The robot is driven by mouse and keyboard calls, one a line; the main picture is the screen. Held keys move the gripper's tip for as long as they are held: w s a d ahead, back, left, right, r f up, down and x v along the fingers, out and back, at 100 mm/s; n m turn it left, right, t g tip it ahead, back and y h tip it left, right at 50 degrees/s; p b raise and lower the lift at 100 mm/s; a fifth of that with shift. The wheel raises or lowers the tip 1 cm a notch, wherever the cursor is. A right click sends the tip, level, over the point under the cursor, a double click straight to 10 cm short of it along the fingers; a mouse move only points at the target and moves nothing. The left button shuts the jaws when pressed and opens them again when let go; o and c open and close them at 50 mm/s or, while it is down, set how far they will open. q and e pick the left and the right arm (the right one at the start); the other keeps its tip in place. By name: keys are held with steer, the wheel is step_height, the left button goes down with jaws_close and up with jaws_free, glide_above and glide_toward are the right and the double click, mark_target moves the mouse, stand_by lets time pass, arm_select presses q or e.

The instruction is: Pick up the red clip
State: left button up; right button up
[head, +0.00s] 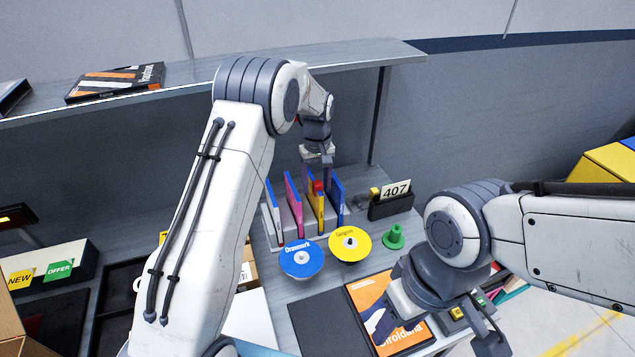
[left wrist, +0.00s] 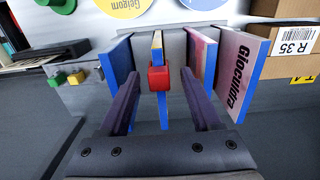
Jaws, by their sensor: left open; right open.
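The red clip (head: 318,186) sits on the top edge of a yellow-covered upright book (head: 316,207) in a grey rack. In the left wrist view the red clip (left wrist: 158,78) lies between my left gripper's fingers, with a gap on each side. My left gripper (head: 318,172) is open above the rack, its fingers pointing down; its fingers also show in the left wrist view (left wrist: 160,92). My right gripper (head: 440,325) is open and empty over the front of the desk, near an orange book. The lower fingertips of the left gripper are partly hidden in the head view.
Other upright books, including a pink one (head: 293,202) and a blue one (head: 337,198), stand close on both sides of the clip. A blue disc (head: 301,262), a yellow disc (head: 350,247) and a green peg (head: 393,238) stand in front. A dark holder with a 407 card (head: 395,203) is at right. A shelf (head: 360,54) runs above.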

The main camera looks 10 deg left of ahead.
arm_select(q)
steer(key=shift+f, duration=0.25)
jaws_close()
steer(key=shift+r, duration=0.15)
